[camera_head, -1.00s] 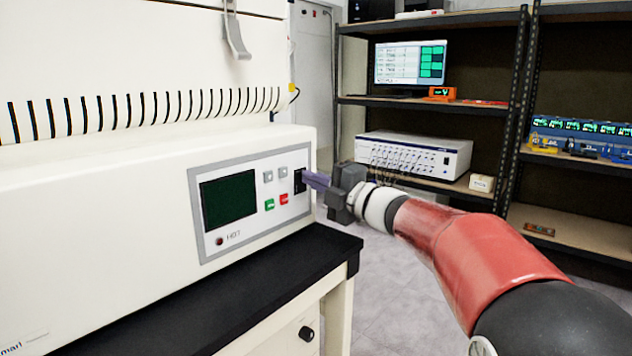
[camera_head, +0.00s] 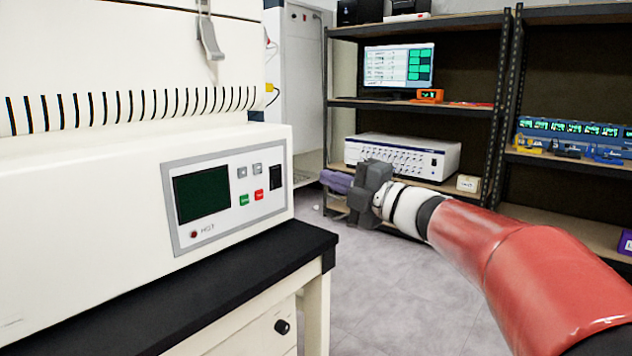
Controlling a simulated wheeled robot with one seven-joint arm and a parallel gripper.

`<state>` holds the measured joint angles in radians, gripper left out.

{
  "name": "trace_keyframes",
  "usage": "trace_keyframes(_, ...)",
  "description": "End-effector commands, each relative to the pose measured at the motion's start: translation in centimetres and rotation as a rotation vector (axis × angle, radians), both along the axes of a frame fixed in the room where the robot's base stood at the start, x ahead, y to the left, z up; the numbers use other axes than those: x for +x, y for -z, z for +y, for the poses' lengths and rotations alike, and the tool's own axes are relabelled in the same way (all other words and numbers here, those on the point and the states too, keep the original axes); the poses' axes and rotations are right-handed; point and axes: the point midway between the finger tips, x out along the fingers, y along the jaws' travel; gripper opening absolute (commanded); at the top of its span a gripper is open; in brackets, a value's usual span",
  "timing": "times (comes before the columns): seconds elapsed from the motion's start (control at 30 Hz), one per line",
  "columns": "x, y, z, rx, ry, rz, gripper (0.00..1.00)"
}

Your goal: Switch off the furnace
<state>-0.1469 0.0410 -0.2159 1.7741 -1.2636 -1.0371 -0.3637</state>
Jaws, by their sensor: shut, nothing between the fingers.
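The furnace (camera_head: 80,225) is the large white machine at the left, with a row of dark vent slots. Its grey control panel (camera_head: 228,226) faces right and holds a dark, blank screen (camera_head: 202,194), two grey buttons, a green button (camera_head: 244,200), a red button (camera_head: 259,195) and a "HOT" lamp (camera_head: 194,235). A black rocker switch (camera_head: 276,177) sits at the panel's right end; its exact position is too small to tell. My gripper (camera_head: 324,180) is shut and empty, pointing left, in the air to the right of the switch and apart from the panel.
The furnace stands on a black-topped bench (camera_head: 200,300) with a white drawer below. Behind my arm, shelving holds a monitor (camera_head: 398,66), a white instrument (camera_head: 402,156) and a blue rack (camera_head: 580,135). Grey floor (camera_head: 400,305) is free right of the bench.

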Motion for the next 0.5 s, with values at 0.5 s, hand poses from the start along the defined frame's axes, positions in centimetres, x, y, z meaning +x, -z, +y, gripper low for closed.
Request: trace_keyframes(0.5, -1.6, -0.3, -2.0, 0.001, -0.001, 0.001, 0.0)
